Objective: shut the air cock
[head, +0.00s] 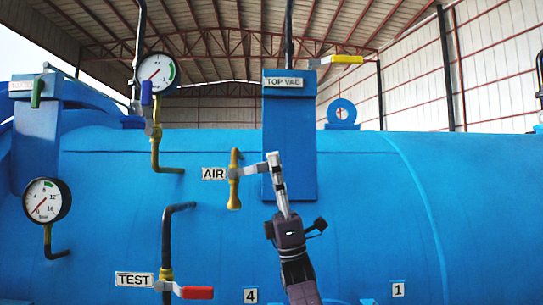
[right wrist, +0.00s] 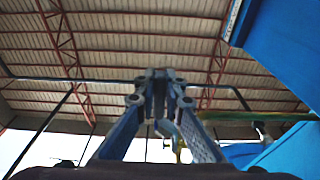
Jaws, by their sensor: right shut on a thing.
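The air cock (head: 234,188) is a yellow-brown fitting on the blue vessel, just right of the AIR label (head: 213,174). A pale grey lever (head: 252,168) sticks out from it to the right, roughly level. My right gripper (head: 273,164) comes up from below and is shut on the outer end of this lever. In the right wrist view the right gripper's fingertips (right wrist: 160,78) are close together, and what is between them is hard to make out. My left gripper is not in view.
A TEST cock with a red handle (head: 194,292) is below left. A pressure gauge (head: 156,73) and a blue-handled cock (head: 147,93) are above left. The blue TOP VAC post (head: 289,130) stands behind my right gripper, with a yellow handle (head: 347,59) above it.

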